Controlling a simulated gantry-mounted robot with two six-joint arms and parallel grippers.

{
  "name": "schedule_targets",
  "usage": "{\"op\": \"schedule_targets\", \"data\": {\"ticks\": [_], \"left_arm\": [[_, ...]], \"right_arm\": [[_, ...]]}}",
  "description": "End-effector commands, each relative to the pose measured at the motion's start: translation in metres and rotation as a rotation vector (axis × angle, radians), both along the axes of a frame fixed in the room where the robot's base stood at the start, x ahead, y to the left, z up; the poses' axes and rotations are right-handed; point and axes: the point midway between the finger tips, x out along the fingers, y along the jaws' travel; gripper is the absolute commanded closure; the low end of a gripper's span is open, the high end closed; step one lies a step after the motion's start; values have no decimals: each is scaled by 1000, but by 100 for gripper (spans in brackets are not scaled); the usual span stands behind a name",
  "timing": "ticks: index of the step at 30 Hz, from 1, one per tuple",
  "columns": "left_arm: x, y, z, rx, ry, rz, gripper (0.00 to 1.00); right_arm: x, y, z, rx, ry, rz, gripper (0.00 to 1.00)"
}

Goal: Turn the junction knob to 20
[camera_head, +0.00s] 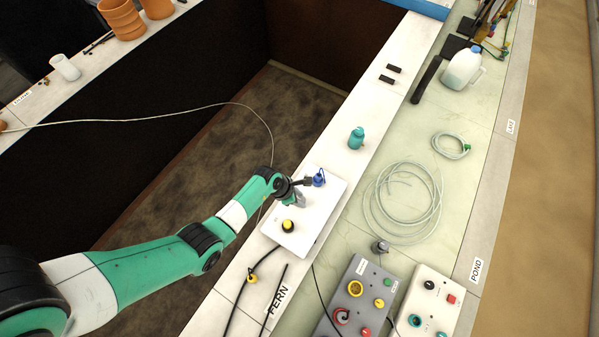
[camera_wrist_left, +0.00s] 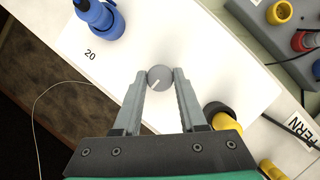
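The junction knob (camera_wrist_left: 159,78) is a small round grey knob with a pale pointer mark on its lower-left part. It sits on a white panel (camera_wrist_left: 215,75), which also shows in the head view (camera_head: 327,208). My left gripper (camera_wrist_left: 159,76) has a fingertip flush against each side of the knob, with no clear gap. In the head view my left gripper (camera_head: 299,198) is over the panel and hides the knob. My right gripper is not in view.
On the panel are a blue connector (camera_head: 319,178) and a yellow-black one (camera_head: 288,226), close to either side of my gripper. Grey (camera_head: 352,297) and white (camera_head: 437,300) control boxes sit at lower right. Cables cross the ledge below.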

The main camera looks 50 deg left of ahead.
Motion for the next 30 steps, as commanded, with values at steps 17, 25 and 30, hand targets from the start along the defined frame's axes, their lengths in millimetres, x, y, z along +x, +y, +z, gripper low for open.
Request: {"op": "schedule_targets", "data": {"ticks": [17, 25, 30], "left_arm": [[0, 0, -1, -1, 2, -34, 100], [1, 1, -1, -1, 1, -179, 100], [2, 2, -2, 0, 0, -325, 100]], "right_arm": [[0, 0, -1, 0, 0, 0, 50], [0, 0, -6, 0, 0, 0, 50], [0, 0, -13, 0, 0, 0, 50]]}}
